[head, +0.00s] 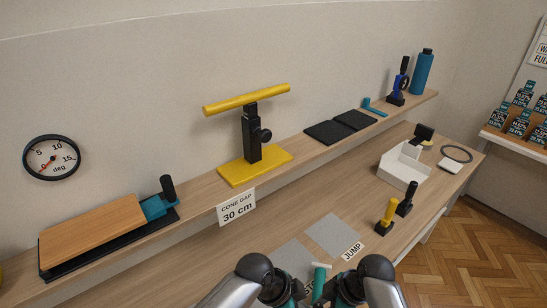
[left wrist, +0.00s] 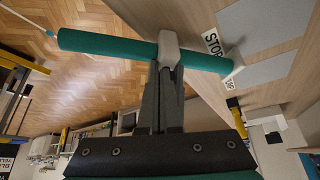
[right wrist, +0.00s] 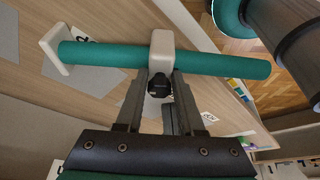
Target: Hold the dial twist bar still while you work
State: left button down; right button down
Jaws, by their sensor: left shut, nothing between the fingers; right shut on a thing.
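A teal bar with a white crosspiece at its far end, which looks like the dial twist bar, is between my grippers at the bottom of the head view (head: 319,280). In the right wrist view the bar (right wrist: 225,63) has a white collar (right wrist: 162,45) and a black knob (right wrist: 160,86) below it. My right gripper (right wrist: 160,72) is shut at the collar and holds the bar. My left gripper (left wrist: 163,72) is shut and empty, its tips close to the collar in the left wrist view (left wrist: 170,45); whether they touch is unclear.
A shelf along the wall holds a wooden tilting board (head: 95,230), a yellow bar on a stand (head: 245,100) and black pads (head: 335,130). The bench holds grey mats (head: 333,235), yellow and black handles (head: 386,215) and a white tray (head: 402,170). A degree dial (head: 51,158) hangs on the wall.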

pick_arm(q)
notch_tip(320, 180, up, 5)
jog(key=shift+a+r, duration=0.1)
dwell(0.3)
pick_arm(e)
jog(key=shift+c, duration=2.2)
grip_release()
jog(key=v, duration=1.2)
jog(key=shift+s+d+f, duration=0.1)
jog(key=shift+s, duration=0.05)
